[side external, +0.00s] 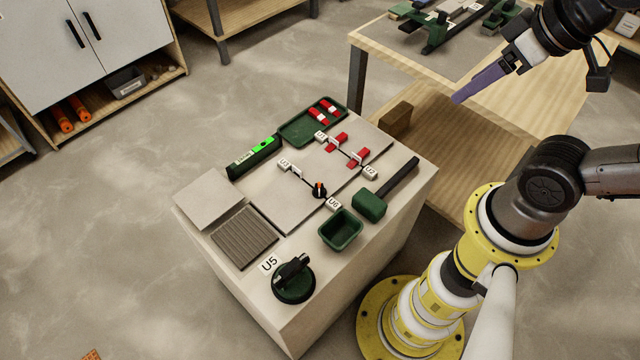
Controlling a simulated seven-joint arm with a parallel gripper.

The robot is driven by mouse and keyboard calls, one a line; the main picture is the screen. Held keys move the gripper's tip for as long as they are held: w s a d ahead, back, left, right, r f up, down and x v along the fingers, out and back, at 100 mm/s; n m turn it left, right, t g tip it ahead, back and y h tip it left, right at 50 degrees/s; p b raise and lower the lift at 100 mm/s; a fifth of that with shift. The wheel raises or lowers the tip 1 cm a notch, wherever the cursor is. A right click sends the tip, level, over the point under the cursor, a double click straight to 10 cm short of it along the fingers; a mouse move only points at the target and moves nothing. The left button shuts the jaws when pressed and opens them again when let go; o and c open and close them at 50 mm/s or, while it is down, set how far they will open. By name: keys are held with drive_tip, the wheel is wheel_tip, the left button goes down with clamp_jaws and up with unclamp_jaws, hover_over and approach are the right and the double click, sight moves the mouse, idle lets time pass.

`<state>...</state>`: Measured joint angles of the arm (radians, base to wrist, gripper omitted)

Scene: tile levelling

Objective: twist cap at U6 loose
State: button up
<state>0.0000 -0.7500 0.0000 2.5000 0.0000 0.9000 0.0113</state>
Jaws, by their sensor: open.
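The cap (319,190), black with an orange mark on top, stands upright at a tile joint on the block. The label U6 (334,204) is just to its lower right. My gripper (459,98), with purple fingers, is high at the upper right, well away from the cap and angled down to the left. It is open, and nothing shows between its fingers. How far the cap is turned is too small to tell.
A green bin (341,230) and a green-headed mallet (370,205) lie near the cap. Red wedges (358,157), a green level (253,157), a green tray (297,131) and a suction cup (293,281) at U5 share the block. A wooden table (375,40) stands behind.

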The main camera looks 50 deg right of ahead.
drive_tip(key=w+r+m+t, duration=0.1)
drive_tip(key=w+r+m, duration=0.4)
drive_tip(key=m, duration=0.4)
drive_tip(key=m+g, duration=0.7)
drive_tip(key=m, duration=0.8)
hover_over(319, 183)
wheel_tip(319, 183, down, 36)
wheel_tip(319, 183, down, 14)
drive_tip(key=shift+r, duration=0.15)
clamp_jaws()
